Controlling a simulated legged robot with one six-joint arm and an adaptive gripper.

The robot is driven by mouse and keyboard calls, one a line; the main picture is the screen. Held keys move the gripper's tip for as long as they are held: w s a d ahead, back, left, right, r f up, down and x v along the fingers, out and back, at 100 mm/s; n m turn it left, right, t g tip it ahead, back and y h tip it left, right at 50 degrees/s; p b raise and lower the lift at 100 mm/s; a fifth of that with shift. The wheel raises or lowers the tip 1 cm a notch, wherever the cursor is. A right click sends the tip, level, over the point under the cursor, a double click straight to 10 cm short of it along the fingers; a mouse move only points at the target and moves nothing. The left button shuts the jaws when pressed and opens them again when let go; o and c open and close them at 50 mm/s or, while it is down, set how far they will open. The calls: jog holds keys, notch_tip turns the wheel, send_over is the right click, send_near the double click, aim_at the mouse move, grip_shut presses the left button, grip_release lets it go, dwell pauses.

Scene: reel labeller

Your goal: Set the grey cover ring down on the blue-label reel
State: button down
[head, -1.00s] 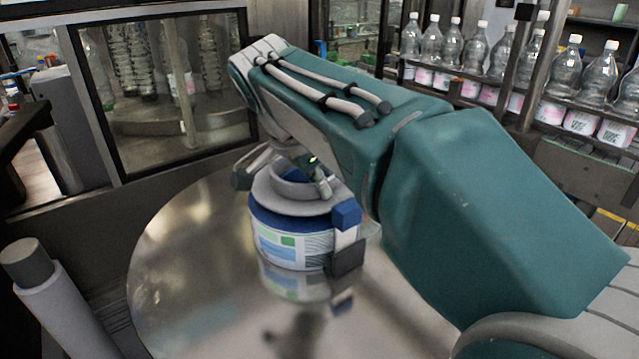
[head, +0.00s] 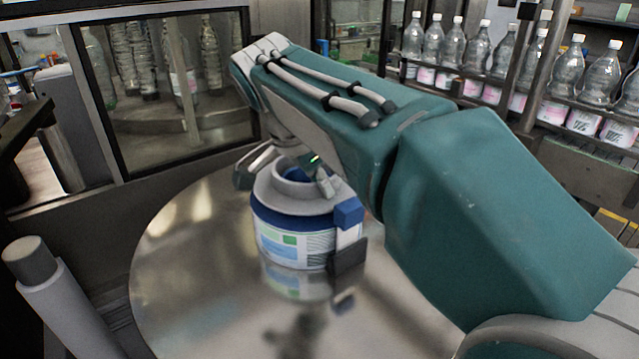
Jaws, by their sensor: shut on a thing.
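The blue-label reel (head: 290,243) stands on the shiny round plate, its printed blue, green and white label facing me. The grey cover ring (head: 292,199) is over the top of the reel, level, and looks seated on it or very close to it; I cannot tell whether they touch. My gripper (head: 312,180) reaches down behind and above the ring and is shut on it. My arm hides part of the gripper and the ring's right side.
A blue and dark block (head: 348,214) stands against the reel's right side. The round metal plate (head: 190,270) is bare at left and front. A glass-fronted cabinet (head: 170,90) and bottle shelves (head: 480,60) are behind.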

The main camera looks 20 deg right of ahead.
jog(key=shift+d+r, duration=0.1)
jog(key=shift+r, duration=0.1)
jog(key=c, duration=0.6)
grip_release()
jog(key=shift+c, duration=0.2)
jog(key=v, duration=1.2)
jog(key=shift+f, duration=0.1)
